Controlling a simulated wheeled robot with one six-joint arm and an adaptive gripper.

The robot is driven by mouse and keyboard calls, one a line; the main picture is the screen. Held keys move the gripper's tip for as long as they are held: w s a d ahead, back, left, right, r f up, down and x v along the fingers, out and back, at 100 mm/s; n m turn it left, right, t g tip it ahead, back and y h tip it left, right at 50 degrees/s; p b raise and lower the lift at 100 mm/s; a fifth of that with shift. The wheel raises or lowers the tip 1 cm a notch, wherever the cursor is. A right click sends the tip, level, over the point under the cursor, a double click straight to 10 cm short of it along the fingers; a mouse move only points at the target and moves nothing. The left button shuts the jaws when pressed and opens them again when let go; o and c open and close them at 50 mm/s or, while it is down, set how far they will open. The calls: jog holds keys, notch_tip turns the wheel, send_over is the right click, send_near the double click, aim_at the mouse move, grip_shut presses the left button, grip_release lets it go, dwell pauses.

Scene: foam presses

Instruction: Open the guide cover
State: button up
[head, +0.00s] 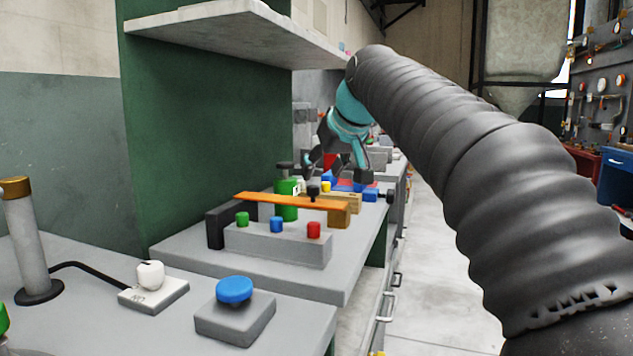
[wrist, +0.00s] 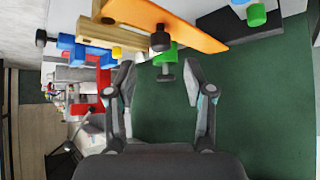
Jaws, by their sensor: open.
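The guide cover appears to be the orange flat bar (head: 275,200) lying across the fixture on the bench, with a black knob (head: 313,191) on top near its right end. In the wrist view the orange bar (wrist: 185,25) runs along the top edge, with its black knob (wrist: 160,41) pointing toward me. My gripper (head: 337,170) is beyond and above the bar in the head view. In the wrist view my gripper (wrist: 158,78) is open and empty, its fingertips apart from the knob. A green cylinder with a dark T-shaped top (wrist: 166,72) shows between the fingertips.
A grey block with green, blue and red buttons (head: 277,243) stands before the bar. A wooden block (head: 339,214) and blue parts (head: 371,194) sit at its right. A shelf (head: 235,25) overhangs the bench. A blue push button (head: 234,290) is nearer.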

jog(key=v, duration=0.5)
jog(key=shift+r, duration=0.1)
jog(key=s+d+f+m+g+h, duration=0.1)
jog(key=s+d+f, duration=0.3)
jog(key=s+f, duration=0.5)
jog(key=s+d+f+m+h, duration=0.1)
jog(key=s+d+f, duration=0.3)
jog(key=s+f, duration=0.6)
jog(key=s+d+f+m+g+h, duration=0.1)
jog(key=s+d+f+m, duration=0.2)
jog(key=s+f, duration=0.7)
notch_tip(320, 180, down, 7)
jog(key=shift+d+r+g+h, duration=0.2)
jog(key=shift+d+g+h, duration=0.15)
jog(key=shift+d, duration=0.5)
